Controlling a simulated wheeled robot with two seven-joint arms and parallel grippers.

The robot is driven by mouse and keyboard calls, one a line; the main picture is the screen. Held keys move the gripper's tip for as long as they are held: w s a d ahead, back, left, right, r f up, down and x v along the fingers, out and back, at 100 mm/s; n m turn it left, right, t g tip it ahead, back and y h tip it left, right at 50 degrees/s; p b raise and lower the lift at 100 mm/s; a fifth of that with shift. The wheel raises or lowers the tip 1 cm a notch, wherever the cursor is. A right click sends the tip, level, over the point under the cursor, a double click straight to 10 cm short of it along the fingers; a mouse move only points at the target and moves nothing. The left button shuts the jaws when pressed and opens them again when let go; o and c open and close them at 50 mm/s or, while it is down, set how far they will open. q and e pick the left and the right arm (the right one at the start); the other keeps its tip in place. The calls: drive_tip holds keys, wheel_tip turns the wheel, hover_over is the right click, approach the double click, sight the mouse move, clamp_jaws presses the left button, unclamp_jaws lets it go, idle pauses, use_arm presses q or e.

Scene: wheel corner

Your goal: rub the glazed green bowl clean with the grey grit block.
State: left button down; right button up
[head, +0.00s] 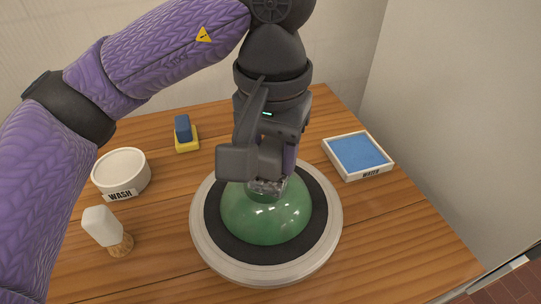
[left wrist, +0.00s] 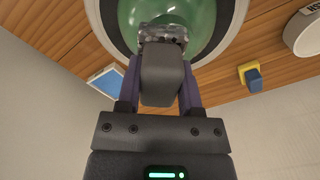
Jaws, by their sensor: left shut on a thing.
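The glazed green bowl (head: 262,222) looks like a shiny dome, mouth down, on the black centre of a round wheel (head: 330,243). It also shows in the left wrist view (left wrist: 205,22). My left gripper (head: 272,172) comes down from above and is shut on the grey grit block (head: 267,188). In the left wrist view the block (left wrist: 163,32) shows as a speckled grey piece at the far end of a dark grey body between the purple fingers. The block is at the bowl's top, touching or very close; I cannot tell which. The bowl's far side is partly hidden. My right gripper is out of view.
A round white WASH tub (head: 121,174) and a white-topped brush-like tool (head: 104,227) stand left of the wheel. A blue-and-yellow block (head: 185,134) lies behind. A WATER tray (head: 357,153) is at the right. The wooden table's (head: 410,240) right front is clear.

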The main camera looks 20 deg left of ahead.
use_arm(q)
drive_tip(key=shift+s, duration=0.1)
drive_tip(key=shift+s+f, duration=0.2)
drive_tip(key=shift+s, duration=0.6)
drive_tip(key=shift+w+r, duration=0.1)
drive_tip(key=shift+w, duration=0.8)
drive_tip(key=shift+r, duration=0.1)
